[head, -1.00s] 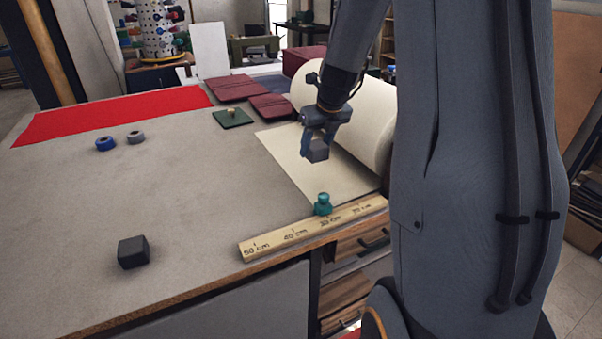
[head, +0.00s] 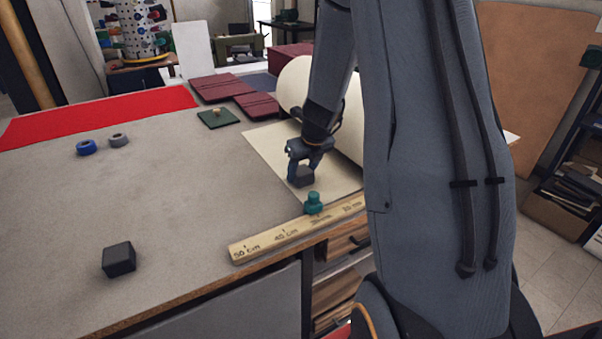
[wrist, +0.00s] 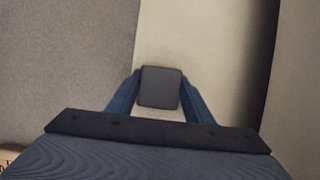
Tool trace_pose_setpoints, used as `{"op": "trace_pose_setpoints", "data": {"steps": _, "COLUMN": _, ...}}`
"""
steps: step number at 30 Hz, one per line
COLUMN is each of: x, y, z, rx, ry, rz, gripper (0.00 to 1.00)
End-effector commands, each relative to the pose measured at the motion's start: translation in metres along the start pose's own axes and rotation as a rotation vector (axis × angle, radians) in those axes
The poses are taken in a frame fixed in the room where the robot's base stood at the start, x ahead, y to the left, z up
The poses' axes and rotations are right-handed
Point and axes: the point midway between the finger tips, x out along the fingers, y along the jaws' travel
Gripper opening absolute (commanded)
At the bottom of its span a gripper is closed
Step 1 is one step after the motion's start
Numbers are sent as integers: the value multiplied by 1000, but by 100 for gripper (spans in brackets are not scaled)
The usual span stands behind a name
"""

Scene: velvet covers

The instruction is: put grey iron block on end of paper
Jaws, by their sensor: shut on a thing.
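My gripper (head: 303,172) is shut on a grey iron block (head: 301,178), low over the flat end of the cream paper (head: 265,141). In the wrist view the block (wrist: 160,87) sits between the two fingers, over the paper (wrist: 197,45) near its left edge. I cannot tell whether the block touches the paper. The paper's roll (head: 296,82) lies behind the gripper, partly hidden by my arm. A second dark grey block (head: 119,259) stands on the table at the front left.
A teal weight (head: 313,203) stands near the wooden ruler (head: 285,236) along the table's front edge, close to the gripper. Blue (head: 86,147) and grey (head: 119,140) tape rolls lie at the left. Maroon folders (head: 217,88) lie behind. The table's middle is clear.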

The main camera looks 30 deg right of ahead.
Motion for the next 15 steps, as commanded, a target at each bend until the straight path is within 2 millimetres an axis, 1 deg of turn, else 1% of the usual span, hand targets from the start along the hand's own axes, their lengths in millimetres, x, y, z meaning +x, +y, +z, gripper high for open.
{"op": "trace_pose_setpoints", "data": {"steps": 11, "x": 2, "y": -1, "z": 0, "rx": -1, "ry": -3, "rz": -2, "gripper": 0}}
{"op": "trace_pose_setpoints", "data": {"steps": 12, "x": 3, "y": -1, "z": -1, "rx": -1, "ry": 0, "rz": -1, "gripper": 48}}
{"op": "trace_pose_setpoints", "data": {"steps": 14, "x": 2, "y": -1, "z": -1, "rx": -1, "ry": -1, "rz": -1, "gripper": 58}}
{"op": "trace_pose_setpoints", "data": {"steps": 15, "x": 2, "y": -1, "z": -1, "rx": -1, "ry": -1, "rz": -1, "gripper": 65}}
